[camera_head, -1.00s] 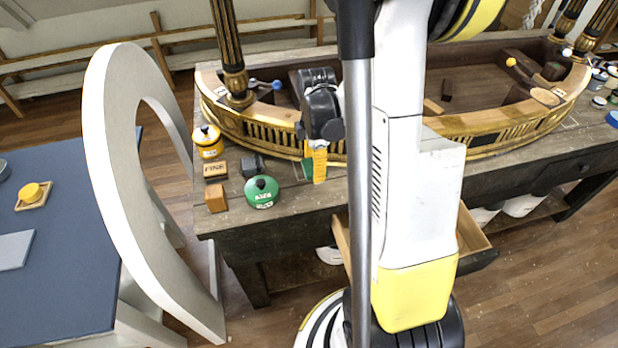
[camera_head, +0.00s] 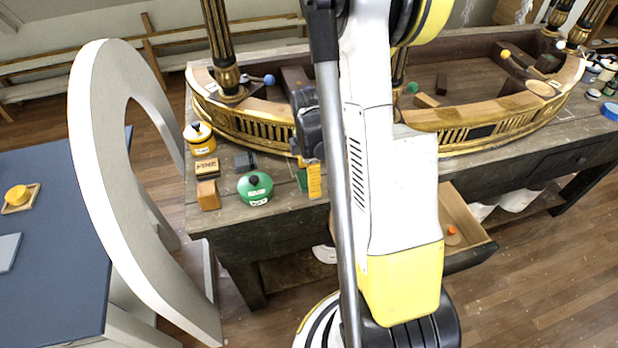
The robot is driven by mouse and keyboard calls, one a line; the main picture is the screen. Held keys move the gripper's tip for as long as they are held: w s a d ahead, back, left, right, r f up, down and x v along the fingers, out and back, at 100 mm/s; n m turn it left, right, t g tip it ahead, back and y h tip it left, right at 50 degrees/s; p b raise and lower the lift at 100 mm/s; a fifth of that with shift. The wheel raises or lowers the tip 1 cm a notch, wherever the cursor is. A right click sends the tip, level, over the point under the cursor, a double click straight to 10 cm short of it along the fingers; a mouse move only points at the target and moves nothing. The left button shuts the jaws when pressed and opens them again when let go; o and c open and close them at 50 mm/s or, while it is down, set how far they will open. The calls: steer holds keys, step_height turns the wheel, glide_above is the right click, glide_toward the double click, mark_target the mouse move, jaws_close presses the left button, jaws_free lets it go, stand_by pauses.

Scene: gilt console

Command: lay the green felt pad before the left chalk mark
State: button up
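My gripper (camera_head: 314,180) is at the front of the workbench, right of the green pot, with a yellow finger pointing down. My arm covers part of it, so its opening does not show. A small green patch (camera_head: 302,180), which looks like the felt pad, shows just left of the yellow finger. I cannot tell whether it is held or lies on the bench. The left chalk mark is not clearly visible; my gripper and arm cover that part of the bench.
On the workbench (camera_head: 225,217) left of my gripper stand a green pot (camera_head: 255,190), a yellow pot (camera_head: 199,140), a FINE block (camera_head: 206,167), a brown block (camera_head: 208,196) and a dark block (camera_head: 245,162). The gilt console (camera_head: 460,124) stands behind. A drawer (camera_head: 470,225) is open.

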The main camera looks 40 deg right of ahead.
step_height(320, 180, up, 12)
steer(key=p, duration=0.4)
steer(key=s+a+r+m+t, duration=0.3)
steer(key=a+r+m, duration=0.3)
steer(key=a, duration=0.4)
steer(key=s+a+r+m+t, duration=0.4)
steer(key=a+r+m, duration=0.2)
steer(key=a, duration=0.5)
step_height(320, 180, up, 3)
steer(key=shift+f+m, duration=0.2)
steer(key=shift+m, duration=0.2)
steer(key=shift+d, duration=0.1)
